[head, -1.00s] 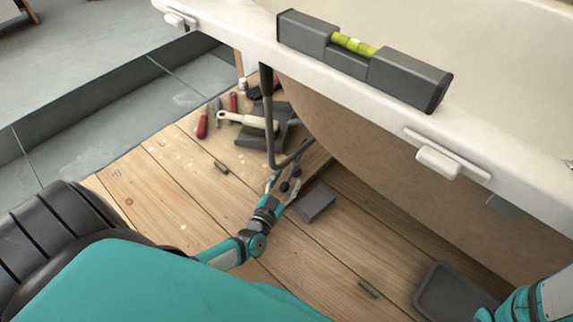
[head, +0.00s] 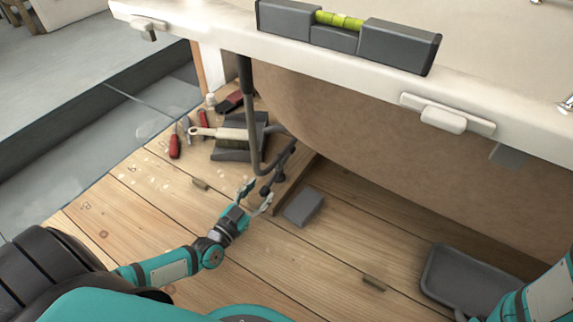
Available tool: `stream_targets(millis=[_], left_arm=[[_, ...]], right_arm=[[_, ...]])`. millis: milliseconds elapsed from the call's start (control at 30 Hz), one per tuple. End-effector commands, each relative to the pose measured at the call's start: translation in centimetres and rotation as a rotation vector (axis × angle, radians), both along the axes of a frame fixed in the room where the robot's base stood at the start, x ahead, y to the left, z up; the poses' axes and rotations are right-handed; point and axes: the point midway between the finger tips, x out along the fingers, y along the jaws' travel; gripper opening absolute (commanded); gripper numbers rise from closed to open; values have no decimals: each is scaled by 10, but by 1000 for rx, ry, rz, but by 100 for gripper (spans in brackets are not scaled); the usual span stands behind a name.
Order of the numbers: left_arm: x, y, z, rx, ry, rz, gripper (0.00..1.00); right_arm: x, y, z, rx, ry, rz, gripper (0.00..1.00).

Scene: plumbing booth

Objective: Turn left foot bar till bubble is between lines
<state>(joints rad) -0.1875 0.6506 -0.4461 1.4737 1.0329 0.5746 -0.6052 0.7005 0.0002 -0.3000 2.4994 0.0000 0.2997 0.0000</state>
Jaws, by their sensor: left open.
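A dark grey spirit level (head: 390,45) lies on the white tub rim. Its yellow-green vial (head: 339,19) faces up; the bubble's place between the lines is too small to tell. Under the rim, a dark bent bar (head: 249,110) runs down and curves toward the tub's underside. Contact cannot be told. My right arm shows at lower right; its gripper is out of view.
A grey block (head: 303,207) lies just right of my left gripper. A dark tray (head: 468,276) is at lower right. A brush (head: 218,133) on a dustpan and red-handled tools (head: 175,146) lie behind the bar. A wooden beam (head: 296,184) stands beside the knobs. The floor left is mostly clear.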

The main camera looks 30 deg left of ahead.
Motion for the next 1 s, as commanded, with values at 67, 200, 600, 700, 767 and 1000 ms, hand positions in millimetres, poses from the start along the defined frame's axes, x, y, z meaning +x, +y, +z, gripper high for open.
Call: stream_targets(millis=[67,200,600,700,767,1000], left_arm=[[-17,1,5,0,5,0,49],[-45,4,4,0,6,1,49],[-125,10,4,0,5,1,49],[-145,11,4,0,4,1,49],[-137,1,14,-20,-22,-9,49],[-125,-28,51,-75,-89,-42,49]], right_arm=[[0,0,15,0,-1,0,40],[0,0,30,0,-1,0,40],[0,0,68,0,-1,0,40],[0,0,77,0,-1,0,40],[0,0,78,0,-1,0,40],[0,0,89,0,-1,0,40]])
